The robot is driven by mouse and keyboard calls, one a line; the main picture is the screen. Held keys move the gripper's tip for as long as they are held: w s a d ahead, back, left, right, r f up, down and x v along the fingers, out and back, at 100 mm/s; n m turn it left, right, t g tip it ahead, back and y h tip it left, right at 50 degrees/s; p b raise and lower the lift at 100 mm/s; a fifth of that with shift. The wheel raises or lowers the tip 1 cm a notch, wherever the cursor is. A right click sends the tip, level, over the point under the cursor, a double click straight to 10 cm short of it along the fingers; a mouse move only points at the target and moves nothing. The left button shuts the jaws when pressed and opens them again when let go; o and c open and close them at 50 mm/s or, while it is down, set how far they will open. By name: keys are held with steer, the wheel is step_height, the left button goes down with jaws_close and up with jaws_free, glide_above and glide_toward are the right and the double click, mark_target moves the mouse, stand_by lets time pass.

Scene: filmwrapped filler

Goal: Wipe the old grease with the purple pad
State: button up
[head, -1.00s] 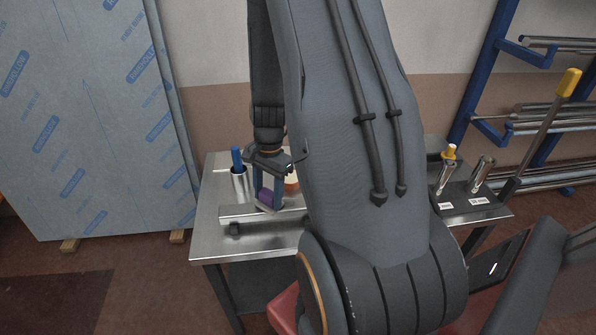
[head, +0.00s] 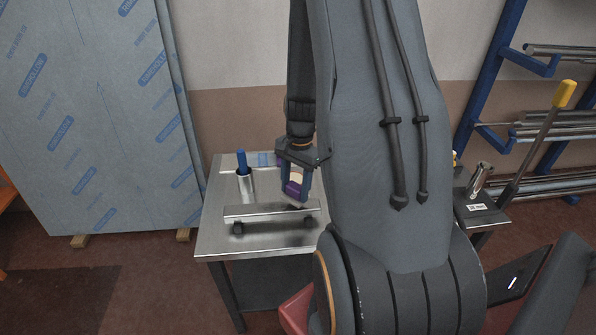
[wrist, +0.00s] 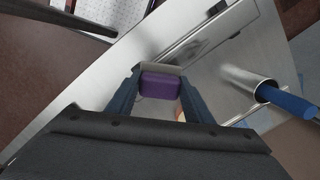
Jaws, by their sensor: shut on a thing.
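My gripper (head: 293,194) is shut on the purple pad (head: 291,189), which also shows between the fingers in the wrist view (wrist: 158,86). The pad has a pale backing along one edge. I hold it above the right part of a flat metal rail (head: 262,211) that stands on dark feet on the steel bench. In the wrist view the rail (wrist: 222,27) runs diagonally beyond the pad, and a dull dark patch (wrist: 188,52) shows on it, perhaps the grease. I cannot tell whether the pad touches the rail.
A metal cup (head: 245,186) with a blue-handled tool (head: 241,162) stands on the bench (head: 222,238) left of my gripper. My arm hides the bench's right part. Film-covered sheets (head: 85,110) lean at the left wall. A blue rack (head: 490,85) with metal bars stands at right.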

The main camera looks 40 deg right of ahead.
steer(key=shift+s+r+p, duration=0.1)
steer(key=shift+r+p, duration=2)
steer(key=shift+r, duration=0.65)
